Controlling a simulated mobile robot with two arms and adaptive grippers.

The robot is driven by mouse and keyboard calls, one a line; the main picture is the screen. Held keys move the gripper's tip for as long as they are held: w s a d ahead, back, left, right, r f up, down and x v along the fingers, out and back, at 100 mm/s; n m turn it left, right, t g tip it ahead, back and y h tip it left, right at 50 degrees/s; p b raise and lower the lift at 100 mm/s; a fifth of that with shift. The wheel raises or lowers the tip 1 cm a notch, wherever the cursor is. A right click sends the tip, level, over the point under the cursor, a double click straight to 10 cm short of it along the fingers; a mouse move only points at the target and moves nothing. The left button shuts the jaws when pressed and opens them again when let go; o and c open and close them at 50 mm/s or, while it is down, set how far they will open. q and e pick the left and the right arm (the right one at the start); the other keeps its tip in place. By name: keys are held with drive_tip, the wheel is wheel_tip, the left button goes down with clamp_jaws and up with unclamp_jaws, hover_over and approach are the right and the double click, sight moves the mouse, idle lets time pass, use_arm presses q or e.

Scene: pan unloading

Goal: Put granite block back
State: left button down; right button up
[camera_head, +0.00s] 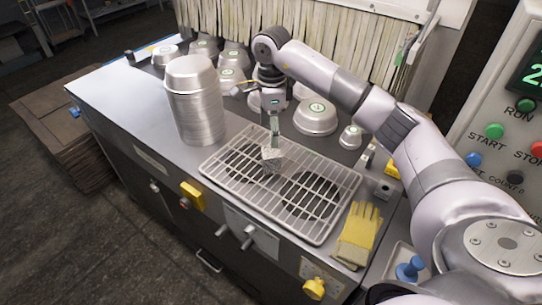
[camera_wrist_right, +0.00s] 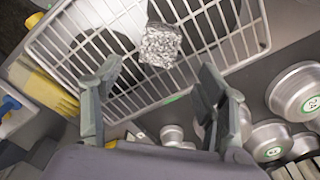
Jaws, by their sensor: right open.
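The granite block (camera_head: 271,159) is a small speckled grey cube resting on the wire rack (camera_head: 228,174), near the rack's back edge. It also shows in the right wrist view (camera_wrist_right: 160,45), beyond the fingertips. My right gripper (camera_head: 274,136) points down just above and behind the block in the head view. In the right wrist view its two fingers (camera_wrist_right: 160,90) are spread apart with nothing between them, and the block lies ahead of the gap. Whether a fingertip touches the block, I cannot tell. My left gripper is out of view.
A tall stack of metal pans (camera_head: 196,105) stands left of the rack. Several lidded round pans, one large (camera_head: 315,117), stand behind it. Yellow gloves (camera_head: 357,233) lie at the right. A control panel (camera_head: 510,130) is far right. The counter's left end is clear.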

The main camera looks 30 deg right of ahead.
sight(271, 151)
wheel_tip(271, 151, down, 3)
drive_tip(key=shift+f+p, duration=0.15)
drive_tip(key=shift+p, duration=0.25)
drive_tip(key=shift+a+f+p, duration=0.1)
drive_tip(key=shift+f+p, duration=0.4)
wheel_tip(271, 151, down, 4)
drive_tip(key=shift+r+p, duration=0.25)
drive_tip(key=shift+p, duration=0.75)
drive_tip(key=shift+f, duration=0.5)
drive_tip(key=shift+c, duration=0.2)
drive_tip(key=shift+r, duration=0.1)
clamp_jaws()
